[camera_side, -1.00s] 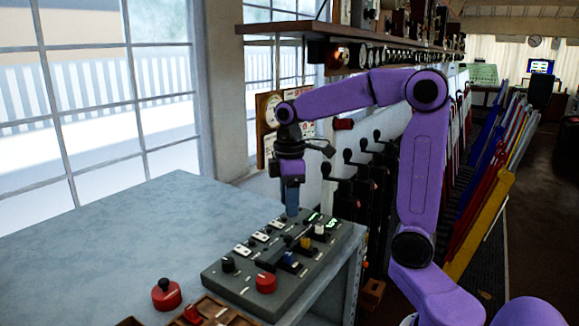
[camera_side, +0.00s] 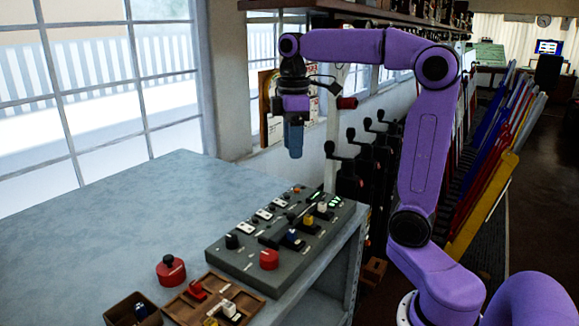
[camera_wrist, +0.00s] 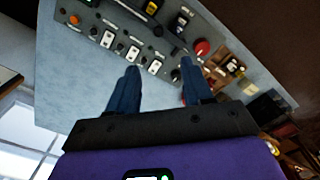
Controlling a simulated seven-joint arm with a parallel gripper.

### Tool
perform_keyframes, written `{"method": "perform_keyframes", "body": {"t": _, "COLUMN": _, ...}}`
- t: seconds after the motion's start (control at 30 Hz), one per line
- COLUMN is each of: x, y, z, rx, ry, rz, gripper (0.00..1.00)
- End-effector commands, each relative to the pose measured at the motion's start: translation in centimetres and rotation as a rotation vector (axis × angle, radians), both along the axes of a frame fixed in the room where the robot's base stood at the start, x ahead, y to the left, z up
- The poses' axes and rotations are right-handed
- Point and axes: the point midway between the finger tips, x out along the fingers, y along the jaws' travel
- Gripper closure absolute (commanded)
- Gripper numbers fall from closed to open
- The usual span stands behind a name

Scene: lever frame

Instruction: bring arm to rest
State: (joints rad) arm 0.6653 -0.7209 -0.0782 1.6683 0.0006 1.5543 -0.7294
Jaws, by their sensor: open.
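My purple arm holds my gripper (camera_side: 295,150) in the air above the far end of the grey control panel (camera_side: 270,262), clear of it. In the wrist view, the two blue fingers of my gripper (camera_wrist: 158,85) are apart with nothing between them. The panel (camera_wrist: 150,42) shows past the fingertips, with white switches, small levers, knobs and a red button. In the side view, the panel's red button (camera_side: 268,260) and a black knob (camera_side: 232,242) are at its near end.
A separate red knob (camera_side: 171,270) stands on the grey table (camera_side: 110,215). A brown compartment tray (camera_side: 185,308) and a small dark box (camera_side: 125,310) are at the front edge. A row of black-handled levers (camera_side: 350,160) stands behind the panel. The table's left side is clear.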

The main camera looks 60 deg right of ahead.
Motion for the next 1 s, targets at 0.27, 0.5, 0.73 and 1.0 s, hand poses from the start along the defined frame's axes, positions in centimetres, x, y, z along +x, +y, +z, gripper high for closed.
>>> {"method": "perform_keyframes", "body": {"t": 0.27, "x": -0.7, "y": 1.6, "z": -1.0, "rx": 0.0, "ry": 0.0, "rz": 0.025, "gripper": 0.5}}
{"method": "perform_keyframes", "body": {"t": 0.5, "x": -4.2, "y": 6.9, "z": -4.9, "rx": 0.002, "ry": -0.006, "rz": 0.1, "gripper": 0.5}}
{"method": "perform_keyframes", "body": {"t": 0.73, "x": -9.5, "y": 10.7, "z": -9.0, "rx": 0.006, "ry": -0.011, "rz": 0.175, "gripper": 0.5}}
{"method": "perform_keyframes", "body": {"t": 1.0, "x": -16.7, "y": 12.4, "z": -13.5, "rx": 0.016, "ry": -0.016, "rz": 0.259, "gripper": 0.5}}
